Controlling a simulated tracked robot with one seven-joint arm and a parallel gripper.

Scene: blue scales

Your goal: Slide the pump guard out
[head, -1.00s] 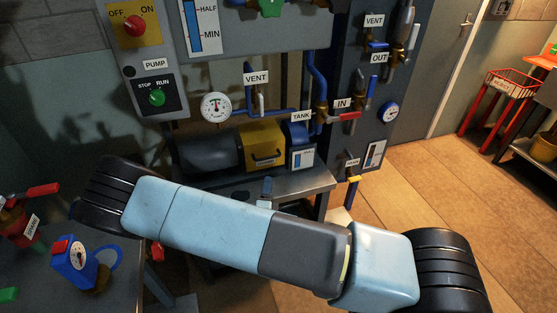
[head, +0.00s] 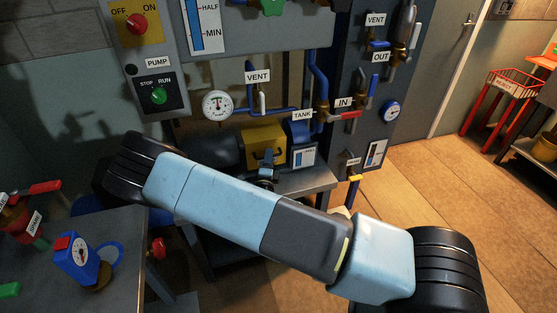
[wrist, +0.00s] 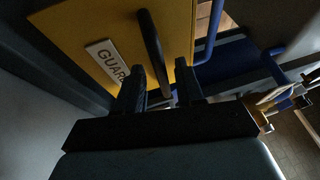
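The pump guard is a yellow box-shaped cover (head: 262,136) on the pump, below the VENT label in the head view. In the wrist view its yellow face (wrist: 105,25) carries a GUARD label and a dark bar handle (wrist: 150,40). My gripper (wrist: 159,66) is open, with one finger on each side of the handle's lower end and gaps showing between. In the head view my gripper (head: 267,163) is in front of the guard's lower part and partly covers it. The exact depth of the fingers around the handle is hard to tell.
The blue tank (head: 300,131) with its level gauge stands just right of the guard, with blue pipes beside it. The dark pump body (head: 210,147) is to the left. A grey side table (head: 115,225) with a dial device is at left front.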

